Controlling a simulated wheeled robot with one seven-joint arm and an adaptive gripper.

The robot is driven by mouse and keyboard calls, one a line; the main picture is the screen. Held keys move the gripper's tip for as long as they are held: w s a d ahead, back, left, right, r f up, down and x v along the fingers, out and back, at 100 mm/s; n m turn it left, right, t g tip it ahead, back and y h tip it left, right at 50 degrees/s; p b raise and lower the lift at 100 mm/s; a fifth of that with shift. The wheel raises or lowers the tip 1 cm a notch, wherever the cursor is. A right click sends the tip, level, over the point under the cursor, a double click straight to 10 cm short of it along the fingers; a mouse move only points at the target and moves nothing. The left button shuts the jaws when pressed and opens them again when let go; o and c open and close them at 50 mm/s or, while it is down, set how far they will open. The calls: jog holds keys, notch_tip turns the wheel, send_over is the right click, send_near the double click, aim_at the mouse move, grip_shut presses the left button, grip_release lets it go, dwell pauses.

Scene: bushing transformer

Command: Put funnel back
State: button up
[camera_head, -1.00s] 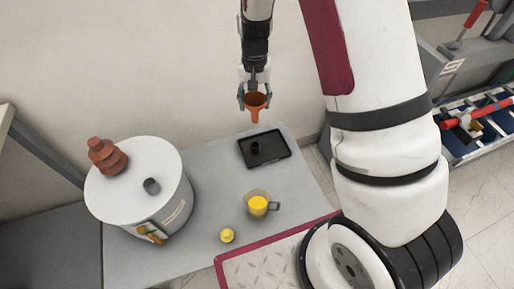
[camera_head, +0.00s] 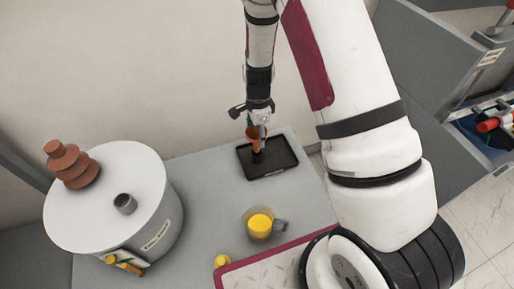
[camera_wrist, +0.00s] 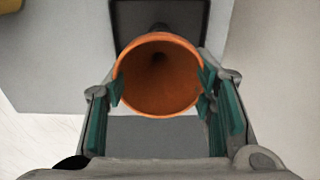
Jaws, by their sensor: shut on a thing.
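An orange funnel (camera_wrist: 158,80) is held between the green-padded fingers of my gripper (camera_wrist: 160,95), its wide mouth facing the wrist camera. In the head view my gripper (camera_head: 258,125) is shut on the funnel (camera_head: 253,133), just above a black tray (camera_head: 285,160) on the grey table. A small black piece (camera_head: 257,157) stands in the tray under the funnel's lower end. I cannot tell whether the funnel touches it. The tray also shows beyond the funnel in the wrist view (camera_wrist: 190,15).
A white cylindrical transformer tank (camera_head: 105,200) with a brown bushing (camera_head: 72,165) and a grey port (camera_head: 124,203) stands at the left. A jug with yellow contents (camera_head: 260,226) and a yellow cap (camera_head: 221,261) sit nearer the front. The table between tank and tray is clear.

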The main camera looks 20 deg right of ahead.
jog(key=shift+f, duration=2.65)
jog(key=shift+f+b, duration=0.15)
jog(key=shift+b, duration=0.2)
jog(key=o, duration=1)
